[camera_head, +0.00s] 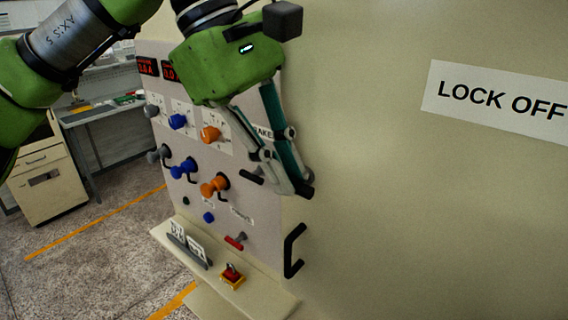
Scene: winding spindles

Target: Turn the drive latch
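A tall control panel (222,160) faces left in the middle of the view. A small red handle (235,241) sits low on it, under a small label (242,215) too blurred to read. I cannot tell for certain which control is the drive latch. My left gripper (290,186) points down in front of the panel's right edge, above and to the right of the red handle and apart from it. A short black bar (251,177) shows beside the fingers. My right gripper is out of view.
Blue (182,168) and orange (214,187) knobs stick out left of my gripper. A black pull handle (293,250) is below it. A ledge (230,290) carries a red and yellow switch (232,276). A LOCK OFF sign (500,102) is at right.

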